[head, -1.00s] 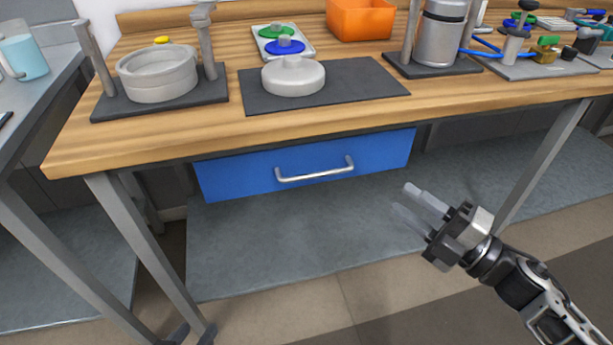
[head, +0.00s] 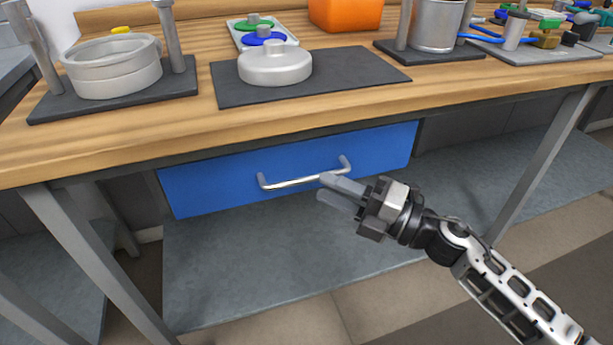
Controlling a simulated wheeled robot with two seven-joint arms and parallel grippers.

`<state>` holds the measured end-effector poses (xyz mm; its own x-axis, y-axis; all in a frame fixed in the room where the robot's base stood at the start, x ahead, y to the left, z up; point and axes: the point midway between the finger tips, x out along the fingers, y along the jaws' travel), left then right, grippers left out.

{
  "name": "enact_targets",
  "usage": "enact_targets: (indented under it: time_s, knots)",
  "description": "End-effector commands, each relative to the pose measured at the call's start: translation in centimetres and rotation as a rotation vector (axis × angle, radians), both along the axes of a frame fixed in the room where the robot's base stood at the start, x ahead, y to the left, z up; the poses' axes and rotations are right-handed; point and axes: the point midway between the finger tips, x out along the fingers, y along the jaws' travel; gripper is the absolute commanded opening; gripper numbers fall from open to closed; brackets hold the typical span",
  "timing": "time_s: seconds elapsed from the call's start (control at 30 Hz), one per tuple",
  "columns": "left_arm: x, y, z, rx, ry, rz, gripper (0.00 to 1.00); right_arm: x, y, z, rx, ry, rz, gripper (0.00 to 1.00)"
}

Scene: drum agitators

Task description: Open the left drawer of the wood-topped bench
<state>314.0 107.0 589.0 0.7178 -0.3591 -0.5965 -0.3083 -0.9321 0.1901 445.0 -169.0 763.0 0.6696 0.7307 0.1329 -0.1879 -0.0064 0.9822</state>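The blue drawer (head: 220,186) sits under the wood top of the bench (head: 130,143) and looks shut. Its silver bar handle (head: 290,183) runs across the front. My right gripper (head: 325,187) is in front of the drawer, at the right part of the handle in the picture. Its two fingers point left and show a small gap, with nothing seen between them. The upper fingertip overlaps the handle bar's lower edge; I cannot tell whether it touches. My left gripper is not in view.
On the bench top stand a round grey vessel on a stand (head: 115,72), a grey lid (head: 275,65) on a dark mat, an orange bin (head: 345,14) and a metal canister (head: 436,25). A grey lower shelf (head: 260,265) and bench legs (head: 540,165) lie below.

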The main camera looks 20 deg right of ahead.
Motion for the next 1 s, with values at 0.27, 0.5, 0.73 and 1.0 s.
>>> enact_targets:
  time_s: [0.27, 0.5, 0.73, 1.0]
  knots:
    - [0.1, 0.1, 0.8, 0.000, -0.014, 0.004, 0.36, 2.9, 3.1, 0.6, 0.002, -0.001, -0.001, 0.32]
    - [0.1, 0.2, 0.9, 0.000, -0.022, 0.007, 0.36, 3.5, 3.8, 0.7, 0.002, 0.001, -0.001, 0.32]
    - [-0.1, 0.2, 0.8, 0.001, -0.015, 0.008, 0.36, 3.5, 3.8, 0.7, 0.002, 0.002, -0.001, 0.21]
    - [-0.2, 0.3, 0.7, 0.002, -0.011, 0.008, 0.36, 3.5, 3.8, 0.6, 0.002, 0.002, 0.000, 0.00]
